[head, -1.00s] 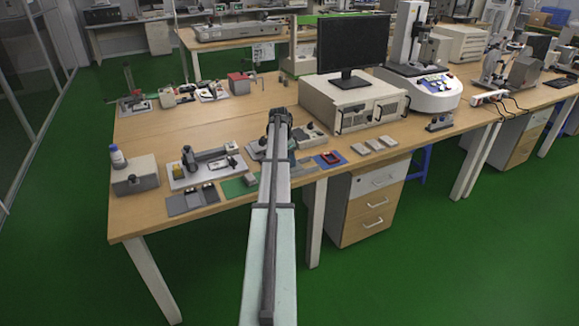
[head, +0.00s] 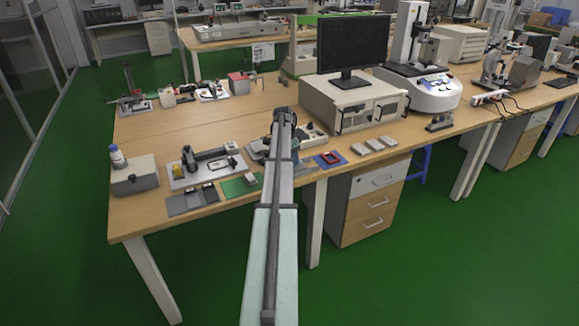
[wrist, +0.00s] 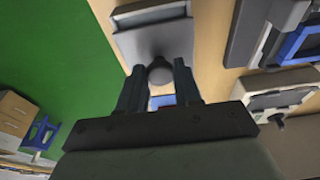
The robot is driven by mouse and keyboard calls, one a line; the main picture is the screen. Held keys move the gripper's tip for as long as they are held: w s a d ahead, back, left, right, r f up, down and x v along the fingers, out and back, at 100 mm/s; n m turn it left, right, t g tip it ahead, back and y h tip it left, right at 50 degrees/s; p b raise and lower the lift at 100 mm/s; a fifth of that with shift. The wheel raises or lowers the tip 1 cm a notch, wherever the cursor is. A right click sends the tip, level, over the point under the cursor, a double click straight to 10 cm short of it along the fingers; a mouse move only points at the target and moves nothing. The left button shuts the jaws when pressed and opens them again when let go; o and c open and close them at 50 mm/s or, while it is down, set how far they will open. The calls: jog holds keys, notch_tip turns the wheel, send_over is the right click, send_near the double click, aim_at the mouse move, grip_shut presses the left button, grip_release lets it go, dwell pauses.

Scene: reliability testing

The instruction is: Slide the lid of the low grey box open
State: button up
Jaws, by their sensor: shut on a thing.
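The low grey box (wrist: 125,42) is at the top of the wrist view, with a flat grey lid (wrist: 155,42) and a round grey knob (wrist: 160,73) at its near end. A paler recessed area shows beyond the lid at the top edge; I cannot tell how far the lid is displaced. My gripper (wrist: 159,76) has its two dark fingers closed on the knob, one on each side. In the head view my gripper (head: 284,116) is over the front part of the bench, and my arm hides most of what is beneath it.
Grey devices (wrist: 275,98) and a blue-framed unit (wrist: 300,42) lie close on the right in the wrist view. In the head view a blue tray with a red part (head: 330,160) is right of my arm, and a monitor (head: 352,45) stands behind.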

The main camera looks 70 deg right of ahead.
jog(key=shift+s+d, duration=2.15)
jog(key=shift+d, duration=0.05)
jog(key=o, duration=0.6)
jog(key=shift+c, duration=0.2)
notch_tip(320, 180, up, 5)
